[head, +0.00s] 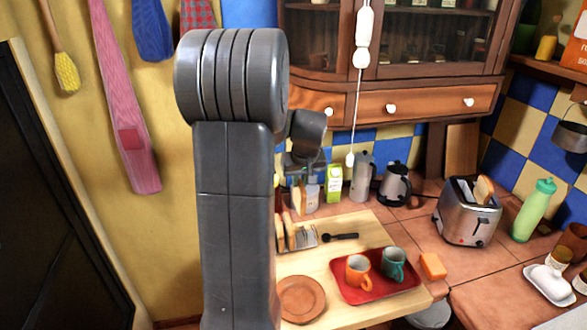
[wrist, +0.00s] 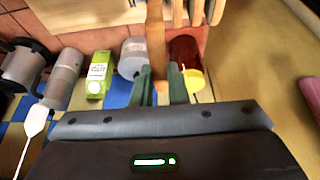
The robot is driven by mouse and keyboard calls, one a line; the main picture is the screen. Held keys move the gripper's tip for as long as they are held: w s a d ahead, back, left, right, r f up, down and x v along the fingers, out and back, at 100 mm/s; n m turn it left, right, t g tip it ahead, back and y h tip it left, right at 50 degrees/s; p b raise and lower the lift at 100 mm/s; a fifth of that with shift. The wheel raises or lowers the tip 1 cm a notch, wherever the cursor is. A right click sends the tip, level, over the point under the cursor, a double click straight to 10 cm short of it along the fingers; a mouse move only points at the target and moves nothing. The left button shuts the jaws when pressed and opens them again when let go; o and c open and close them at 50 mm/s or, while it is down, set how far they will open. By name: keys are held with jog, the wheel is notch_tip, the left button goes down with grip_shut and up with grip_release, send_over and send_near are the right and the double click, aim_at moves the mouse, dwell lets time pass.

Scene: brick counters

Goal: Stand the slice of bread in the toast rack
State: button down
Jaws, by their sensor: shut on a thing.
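My gripper (wrist: 159,75) is shut on a slice of bread (wrist: 155,38), which shows nearly edge-on between the two fingers in the wrist view. In the head view the held slice (head: 298,198) hangs upright below the gripper, above the counter behind the toast rack. The metal toast rack (head: 311,238) stands on the pale wooden board, with brown slices upright at its left part. My arm hides the left end of the rack. In the wrist view part of the rack's contents (wrist: 178,12) shows at the top edge, apart from the held slice.
A black-handled utensil (head: 341,237) lies right of the rack. A red tray (head: 375,290) with two mugs and a brown plate (head: 302,299) are in front. A toaster (head: 468,212) is right.

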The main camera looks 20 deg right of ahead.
aim_at(304, 194)
jog(key=shift+w+f, duration=0.1)
jog(key=shift+w, duration=0.25)
jog(key=shift+s+f+b, duration=0.25)
jog(key=shift+f+b, duration=0.3)
jog(key=shift+f, duration=0.05)
jog(key=shift+f+b, duration=3.6)
jog(key=shift+f, duration=2)
jog(key=c, duration=1.3)
grip_release()
jog(key=shift+c, duration=0.2)
jog(key=b+v, duration=0.1)
jog(key=v, duration=1.2)
jog(key=shift+s+r, duration=0.1)
jog(key=shift+r, duration=0.3)
